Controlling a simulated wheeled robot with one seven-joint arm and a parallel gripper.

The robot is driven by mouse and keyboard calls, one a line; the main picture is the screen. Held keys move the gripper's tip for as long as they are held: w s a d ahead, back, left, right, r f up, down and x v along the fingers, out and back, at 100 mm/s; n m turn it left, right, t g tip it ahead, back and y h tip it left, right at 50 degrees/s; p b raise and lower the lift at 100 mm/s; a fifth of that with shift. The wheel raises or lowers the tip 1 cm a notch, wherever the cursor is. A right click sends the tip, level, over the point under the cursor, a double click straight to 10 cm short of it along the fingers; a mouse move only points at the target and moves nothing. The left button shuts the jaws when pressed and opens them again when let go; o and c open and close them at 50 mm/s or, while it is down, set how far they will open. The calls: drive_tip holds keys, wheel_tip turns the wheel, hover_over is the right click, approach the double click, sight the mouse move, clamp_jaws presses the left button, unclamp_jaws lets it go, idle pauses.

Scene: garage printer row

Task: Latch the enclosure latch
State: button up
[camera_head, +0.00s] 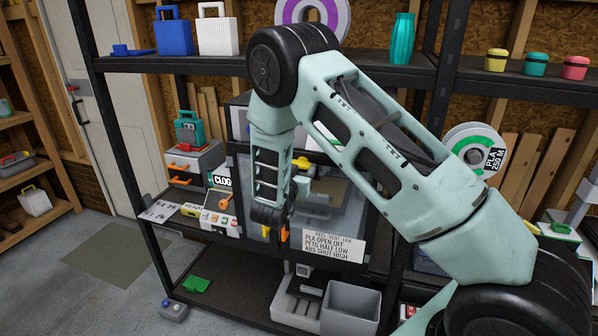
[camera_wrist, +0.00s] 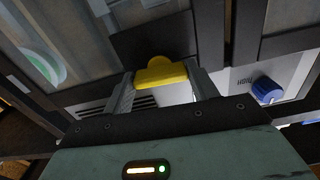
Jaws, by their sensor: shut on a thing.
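A printer enclosure with a clear front panel (camera_head: 345,205) stands on the middle shelf. My gripper (camera_head: 272,222) is low in front of its left part, pointing down. In the wrist view my gripper (camera_wrist: 162,86) has its two grey fingers on either side of a yellow tab (camera_wrist: 162,73), which looks like the enclosure latch. The fingers are shut on it. The tab has a rounded top and lies against a dark frame. In the head view my arm hides much of the enclosure, and the latch cannot be made out clearly.
A white vent-rule sign (camera_head: 333,246) hangs just right of my gripper. A grey open bin (camera_head: 350,308) stands on the shelf below. A blue knob (camera_wrist: 266,89) on a pale panel is right of the fingers. Small boxes and a CLOG sign (camera_head: 222,182) stand to the left.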

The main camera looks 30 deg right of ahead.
drive_tip(key=m+b, duration=1.7)
drive_tip(key=b, duration=1.4)
drive_tip(key=shift+f, duration=0.15)
drive_tip(key=shift+m, duration=0.3)
drive_tip(key=o, duration=1)
drive_tip(key=b+v, duration=0.1)
drive_tip(key=v, duration=1.6)
